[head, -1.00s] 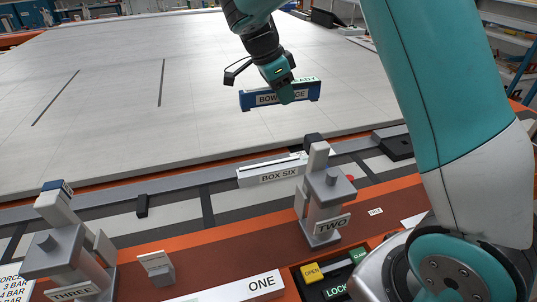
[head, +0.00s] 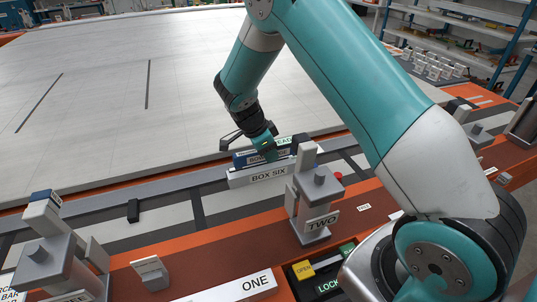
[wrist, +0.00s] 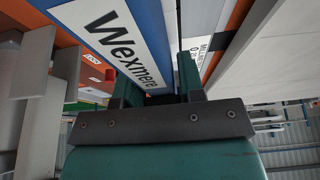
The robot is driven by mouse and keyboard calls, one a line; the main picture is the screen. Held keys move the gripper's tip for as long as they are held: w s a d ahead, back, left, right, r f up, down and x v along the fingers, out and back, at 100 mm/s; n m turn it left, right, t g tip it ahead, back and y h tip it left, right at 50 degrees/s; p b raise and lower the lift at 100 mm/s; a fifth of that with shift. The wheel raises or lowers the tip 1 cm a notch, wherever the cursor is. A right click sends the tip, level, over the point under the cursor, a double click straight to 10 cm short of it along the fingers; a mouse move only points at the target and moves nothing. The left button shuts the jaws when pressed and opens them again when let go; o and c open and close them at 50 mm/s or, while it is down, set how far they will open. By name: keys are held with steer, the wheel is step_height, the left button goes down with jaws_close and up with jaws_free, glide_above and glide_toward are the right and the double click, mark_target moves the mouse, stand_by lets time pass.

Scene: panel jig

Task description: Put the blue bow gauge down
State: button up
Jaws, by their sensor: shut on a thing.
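The blue bow gauge (head: 242,159) is a long blue bar with a white label. My gripper (head: 267,151) is shut on it near its middle. The gauge sits at the white box marked BOX SIX (head: 268,176), level and lined up with it, over or in its top. I cannot tell whether it rests on the box or hangs just above it. In the wrist view the gauge (wrist: 155,28), lettered Wexmere, runs between my gripper fingers (wrist: 158,86). The gauge's lower edge is hidden behind the box front.
Post TWO (head: 317,205) stands close in front of the box's right end. Post THREE (head: 55,245) is at lower left. The large pale panel (head: 100,95) behind is clear. A box with OPEN and LOCK buttons (head: 310,270) is at the front.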

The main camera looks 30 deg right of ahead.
steer(key=shift+f, duration=0.85)
steer(key=o, duration=1.1)
steer(key=shift+r, duration=0.1)
steer(key=b+v, duration=0.2)
steer(key=v, duration=0.9)
steer(key=shift+a, duration=0.1)
steer(key=s+a+r+n+y, duration=0.3)
steer(key=s+a+r+n, duration=0.1)
steer(key=s+n, duration=0.5)
steer(key=s+a+r+n+y, duration=0.2)
steer(key=s+a+r+n, duration=0.2)
steer(key=s+n, duration=0.5)
steer(key=s+a+r+n+t+y, duration=0.1)
steer(key=s+a+r+n+y, duration=0.2)
steer(key=s+a+n, duration=0.3)
steer(key=shift+s+a+r+n+y, duration=0.1)
steer(key=shift+s+r+n, duration=0.15)
steer(key=shift+s+n, duration=0.5)
steer(key=shift+s+d+r+n+y, duration=0.1)
steer(key=shift+s+r+n, duration=0.25)
steer(key=shift+s, duration=0.8)
steer(key=shift+s+a+r+n+y, duration=0.15)
steer(key=shift+s+n, duration=0.45)
steer(key=shift+s, duration=0.3)
